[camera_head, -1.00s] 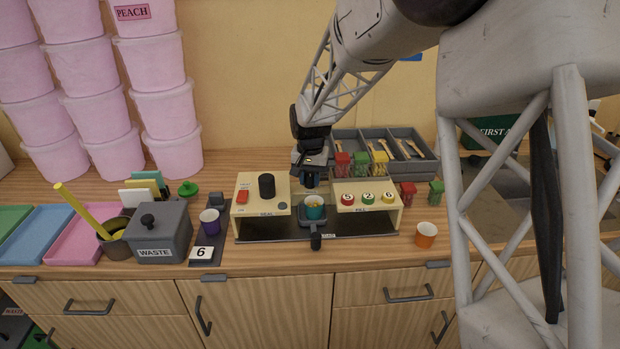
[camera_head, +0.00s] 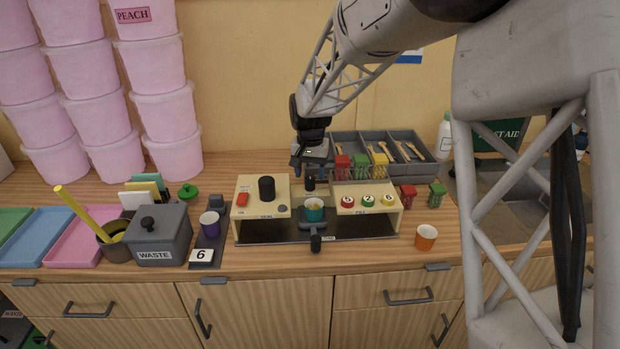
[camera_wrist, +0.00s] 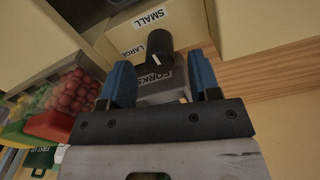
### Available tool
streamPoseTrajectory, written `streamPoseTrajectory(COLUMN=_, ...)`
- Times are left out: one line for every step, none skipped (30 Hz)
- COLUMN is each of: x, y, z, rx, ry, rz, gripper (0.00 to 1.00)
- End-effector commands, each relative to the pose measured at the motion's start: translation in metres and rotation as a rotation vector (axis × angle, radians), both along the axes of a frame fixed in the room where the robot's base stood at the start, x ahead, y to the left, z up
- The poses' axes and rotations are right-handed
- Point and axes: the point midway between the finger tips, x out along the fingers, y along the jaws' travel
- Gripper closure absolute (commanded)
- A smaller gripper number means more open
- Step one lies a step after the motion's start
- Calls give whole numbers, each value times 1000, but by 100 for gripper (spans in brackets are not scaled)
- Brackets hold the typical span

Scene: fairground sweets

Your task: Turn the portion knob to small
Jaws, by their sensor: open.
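The black portion knob (camera_wrist: 160,44) shows in the wrist view with a white mark on it. The SMALL label (camera_wrist: 148,18) is above it and the LARGE label (camera_wrist: 133,50) to its left. I cannot tell for sure which one the mark points to. My gripper (camera_wrist: 158,62) is open and empty. Its blue fingers are either side of the knob in the picture; contact is not clear.
A larger black knob (camera_head: 267,189) and red switch (camera_head: 242,199) are on the machine's left. Behind is a divided grey tray (camera_head: 436,165); a grey FORKS part (camera_wrist: 160,90) shows between my fingers. An orange cup (camera_head: 426,237) stands right.

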Motion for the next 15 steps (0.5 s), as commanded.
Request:
streamPoseTrajectory(x=1, y=0, z=7, rx=0, ry=-2, rz=0, gripper=43)
streamPoseTrajectory(x=1, y=0, z=11, rx=0, ry=-3, rz=0, gripper=43)
streamPoseTrajectory(x=1, y=0, z=17, rx=0, ry=-3, rz=0, gripper=43)
streamPoseTrajectory(x=1, y=0, z=20, rx=0, ry=-2, rz=0, gripper=43)
streamPoseTrajectory(x=1, y=0, z=24, rx=0, ry=-2, rz=0, gripper=43)
streamPoseTrajectory(x=1, y=0, z=29, rx=0, ry=-3, rz=0, gripper=43)
streamPoseTrajectory(x=1, y=0, z=32, rx=0, ry=-3, rz=0, gripper=43)
streamPoseTrajectory(x=1, y=0, z=35, rx=0, ry=-3, rz=0, gripper=43)
streamPoseTrajectory(x=0, y=0, z=38, rx=0, ry=-2, rz=0, gripper=43)
streamPoseTrajectory(x=0, y=0, z=40, rx=0, ry=-2, rz=0, gripper=43)
streamPoseTrajectory(x=0, y=0, z=41, rx=1, ry=-1, rz=0, gripper=43)
streamPoseTrajectory(x=0, y=0, z=43, rx=1, ry=-1, rz=0, gripper=43)
streamPoseTrajectory(x=0, y=0, z=44, rx=1, ry=-1, rz=0, gripper=43)
streamPoseTrajectory(x=0, y=0, z=45, rx=1, ry=-1, rz=0, gripper=43)
streamPoseTrajectory(x=0, y=0, z=45, rx=0, ry=-1, rz=0, gripper=43)
